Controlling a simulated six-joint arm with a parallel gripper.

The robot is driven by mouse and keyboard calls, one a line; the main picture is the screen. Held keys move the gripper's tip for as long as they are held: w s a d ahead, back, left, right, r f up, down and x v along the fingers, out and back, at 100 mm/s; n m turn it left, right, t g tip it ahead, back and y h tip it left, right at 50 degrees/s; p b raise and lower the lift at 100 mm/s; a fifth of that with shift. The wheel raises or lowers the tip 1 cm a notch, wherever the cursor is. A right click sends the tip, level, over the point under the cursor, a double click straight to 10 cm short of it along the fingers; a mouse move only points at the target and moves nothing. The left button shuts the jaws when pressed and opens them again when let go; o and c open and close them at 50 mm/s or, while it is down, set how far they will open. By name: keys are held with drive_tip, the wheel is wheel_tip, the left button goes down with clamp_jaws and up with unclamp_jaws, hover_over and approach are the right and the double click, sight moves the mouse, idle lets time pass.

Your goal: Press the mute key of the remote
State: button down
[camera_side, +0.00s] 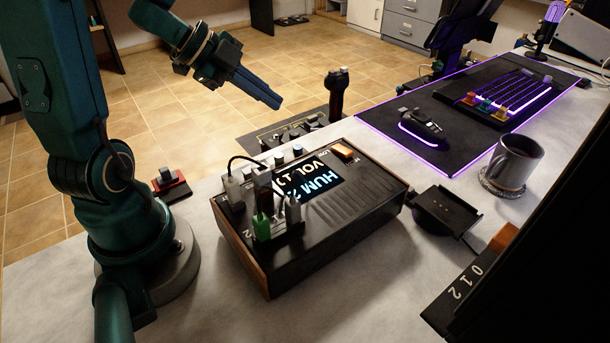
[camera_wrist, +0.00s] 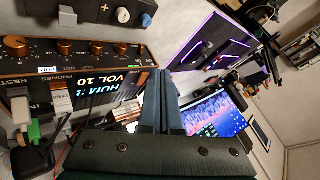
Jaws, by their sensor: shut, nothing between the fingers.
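I cannot make out a remote or a mute key for certain in either view. My gripper (camera_side: 278,102) is shut and empty, raised in the air behind the amplifier-like box, with its blue fingers pointing down to the right. In the wrist view its two fingers (camera_wrist: 158,74) lie side by side. The black box with wooden sides (camera_side: 365,203) stands on the desk, its lit screen (camera_side: 309,183) reading "HUM" and "VOL". The wrist view also shows this screen (camera_wrist: 119,82). My gripper is apart from everything.
Plugs and cables stand up from the box's left end, including a green plug (camera_side: 261,227). A black cradle (camera_side: 445,209) and a grey mug (camera_side: 515,162) are to its right. A dark panel marked 0, 1, 2 (camera_side: 470,287) fills the lower right.

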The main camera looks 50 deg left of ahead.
drive_tip(key=shift+f, duration=4.4)
drive_tip(key=shift+f, duration=0.4)
drive_tip(key=shift+f, duration=0.45)
drive_tip(key=shift+r, duration=0.9)
drive_tip(key=shift+r, duration=2.5)
